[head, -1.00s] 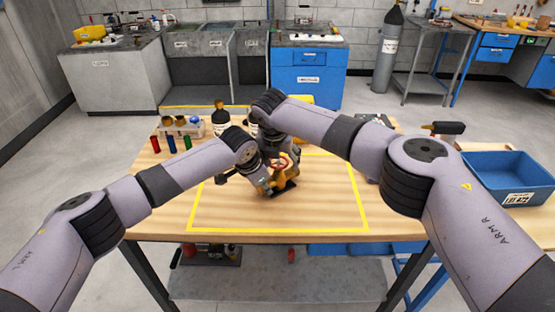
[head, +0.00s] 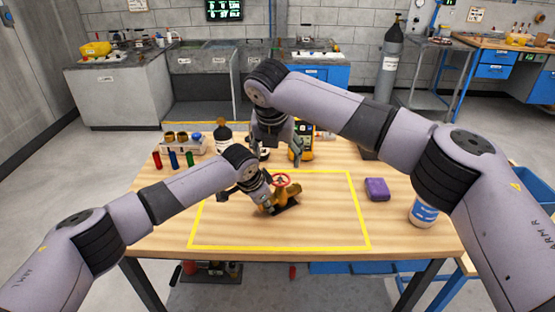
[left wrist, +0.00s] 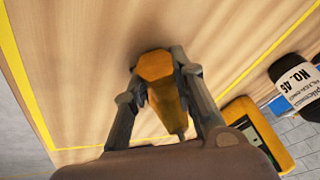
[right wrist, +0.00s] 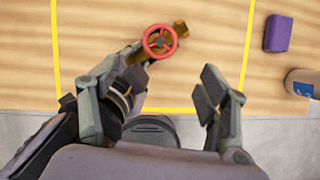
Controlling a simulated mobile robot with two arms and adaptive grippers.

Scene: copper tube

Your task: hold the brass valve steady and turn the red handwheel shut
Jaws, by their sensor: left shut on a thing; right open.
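The brass valve (head: 284,195) stands on a dark base inside the yellow outline on the table, with the red handwheel (head: 281,180) on top. My left gripper (head: 265,199) is shut on the valve's body. In the left wrist view, its two fingers flank the brass body (left wrist: 160,82); the handwheel is out of sight there. My right gripper (right wrist: 162,98) is open and empty, raised behind and above the valve. In the right wrist view the handwheel (right wrist: 160,41) lies beyond its fingers, apart from them, and the left gripper partly hides the valve.
A purple block (head: 377,189) and a white-and-blue jar (head: 423,211) stand right of the outline. A yellow multimeter (head: 301,140), a dark bottle (head: 223,136) and coloured cylinders (head: 174,160) stand at the back and left. The outlined area's front is clear.

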